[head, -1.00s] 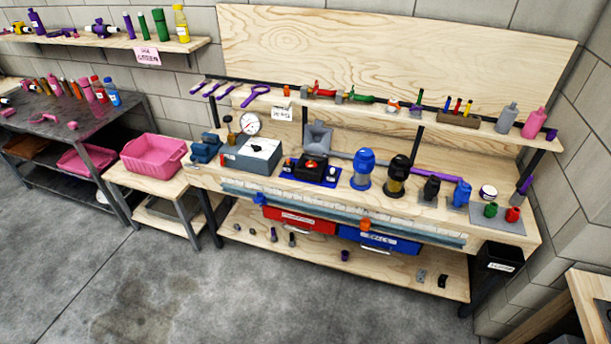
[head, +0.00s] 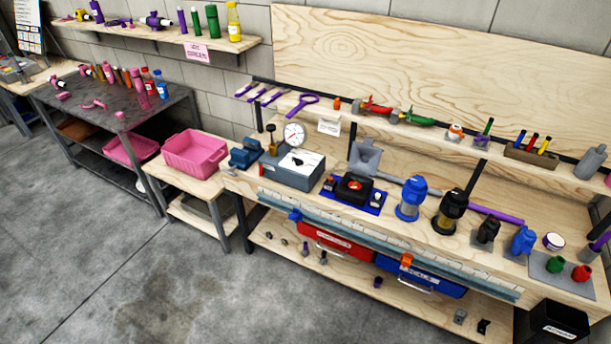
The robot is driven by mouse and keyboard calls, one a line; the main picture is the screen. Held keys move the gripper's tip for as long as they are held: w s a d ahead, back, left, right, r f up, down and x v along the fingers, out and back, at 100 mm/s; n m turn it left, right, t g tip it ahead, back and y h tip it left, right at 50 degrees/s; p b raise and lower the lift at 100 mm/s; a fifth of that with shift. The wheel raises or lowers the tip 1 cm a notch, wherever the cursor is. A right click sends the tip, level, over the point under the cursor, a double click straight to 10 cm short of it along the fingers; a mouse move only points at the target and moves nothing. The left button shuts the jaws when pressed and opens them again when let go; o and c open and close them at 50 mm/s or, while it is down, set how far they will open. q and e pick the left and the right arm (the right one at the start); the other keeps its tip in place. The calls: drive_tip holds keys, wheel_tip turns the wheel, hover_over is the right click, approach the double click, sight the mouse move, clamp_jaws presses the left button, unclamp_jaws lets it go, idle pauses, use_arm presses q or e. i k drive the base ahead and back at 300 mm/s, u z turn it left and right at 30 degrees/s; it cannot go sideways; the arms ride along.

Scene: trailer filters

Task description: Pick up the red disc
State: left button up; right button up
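A small red disc-like spot (head: 354,184) shows on top of a black device (head: 351,194) that sits on a blue mat (head: 372,206) near the middle of the wooden workbench (head: 322,202). It is small, and I cannot tell whether it is a loose disc or part of the device. Neither of my grippers is in view.
A grey box with a gauge (head: 294,134) stands left of the mat. A pink bin (head: 194,154) is on a lower table. The floor (head: 90,240) in front is open.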

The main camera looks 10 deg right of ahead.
sight(355, 185)
drive_tip(key=u, duration=0.15)
drive_tip(key=i, duration=1.25)
drive_tip(key=z, duration=0.75)
